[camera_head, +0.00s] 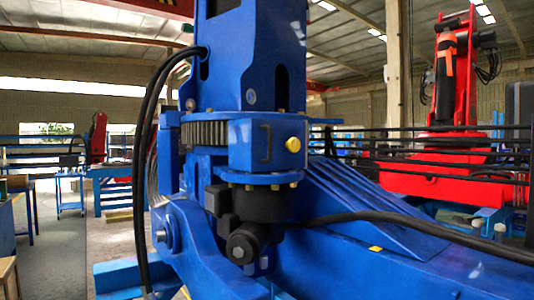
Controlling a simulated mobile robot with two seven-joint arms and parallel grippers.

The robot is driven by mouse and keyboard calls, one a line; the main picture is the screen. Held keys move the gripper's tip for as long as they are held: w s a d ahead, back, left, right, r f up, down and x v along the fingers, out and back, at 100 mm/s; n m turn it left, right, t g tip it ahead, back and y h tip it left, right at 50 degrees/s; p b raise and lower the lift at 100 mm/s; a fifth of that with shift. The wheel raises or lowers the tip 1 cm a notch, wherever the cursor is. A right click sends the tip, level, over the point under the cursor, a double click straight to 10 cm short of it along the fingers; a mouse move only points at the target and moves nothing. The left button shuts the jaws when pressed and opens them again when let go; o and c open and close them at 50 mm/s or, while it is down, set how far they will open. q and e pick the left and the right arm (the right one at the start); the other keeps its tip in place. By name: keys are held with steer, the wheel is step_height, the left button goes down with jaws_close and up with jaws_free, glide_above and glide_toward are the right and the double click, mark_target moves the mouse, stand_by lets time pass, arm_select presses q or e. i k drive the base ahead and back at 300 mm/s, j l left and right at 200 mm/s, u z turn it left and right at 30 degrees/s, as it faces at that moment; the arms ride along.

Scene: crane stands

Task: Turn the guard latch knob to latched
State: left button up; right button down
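A round yellow knob-like piece (293,145) sits on the right side of a blue housing (252,145), at the middle of the head view. I cannot tell for sure that it is the guard latch knob, or which position it is in. A dark handle-shaped bar (265,143) is on the housing's face, left of the yellow piece. Lower down, a black cylindrical part (242,245) with a round end sticks out under the housing. Neither of my grippers is in view.
A large blue crane column (250,55) fills the middle, with blue outrigger beams (350,265) below. Black hoses (145,150) hang at its left and another (430,225) crosses at right. A red crane (450,110) stands behind black rails. Floor (110,240) shows at left.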

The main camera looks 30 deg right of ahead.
mark_target(293, 145)
steer(key=z, duration=1.4)
steer(key=i+z, duration=0.2)
steer(key=z, duration=0.15)
steer(key=i+z, duration=0.35)
steer(key=k+j, duration=0.05)
steer(key=k, duration=0.1)
